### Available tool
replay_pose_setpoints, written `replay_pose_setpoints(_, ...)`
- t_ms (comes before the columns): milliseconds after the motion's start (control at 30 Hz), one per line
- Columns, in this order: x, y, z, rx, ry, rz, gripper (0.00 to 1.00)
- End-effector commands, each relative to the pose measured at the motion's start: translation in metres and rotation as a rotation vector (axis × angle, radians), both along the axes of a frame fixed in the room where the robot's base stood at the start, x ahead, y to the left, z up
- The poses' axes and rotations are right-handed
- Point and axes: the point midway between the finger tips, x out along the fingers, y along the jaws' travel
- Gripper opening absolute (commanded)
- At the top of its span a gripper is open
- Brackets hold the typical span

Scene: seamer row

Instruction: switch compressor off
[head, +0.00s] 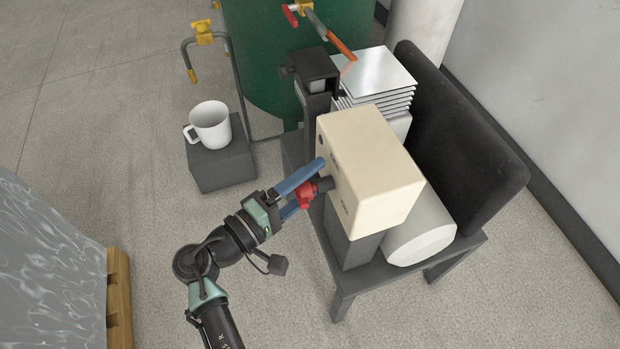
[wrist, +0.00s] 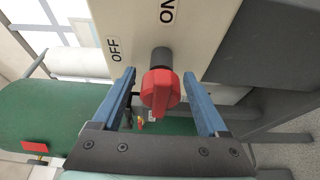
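The compressor has a cream switch box (head: 368,172) on its near left side. A red rotary knob (head: 306,194) on a dark shaft sticks out of the box's left face. In the wrist view the red knob (wrist: 160,92) is near the centre, with "ON" (wrist: 167,10) above it and "OFF" (wrist: 115,48) to its upper left. Its ridge runs roughly up and down in that view, about in line with "ON". My gripper (head: 303,188) is open, with one blue finger on each side of the knob. Gaps show between fingers and knob in the wrist view (wrist: 160,80).
A white mug (head: 210,125) sits on a grey block (head: 222,165) to the left. A wrapped pallet load (head: 50,270) is at lower left. Open floor lies between.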

Motion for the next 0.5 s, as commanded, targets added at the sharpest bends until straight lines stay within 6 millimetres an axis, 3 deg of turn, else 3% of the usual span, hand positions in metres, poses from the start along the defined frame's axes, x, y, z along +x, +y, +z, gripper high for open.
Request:
replay_pose_setpoints(67,-0.0001,0.0001,0.0001,0.0,0.0,0.0,0.61)
replay_pose_setpoints(400,-0.0003,0.0003,0.0001,0.0,0.0,0.0,0.0)
replay_pose_setpoints(500,-0.0003,0.0003,0.0001,0.0,0.0,0.0,0.0)
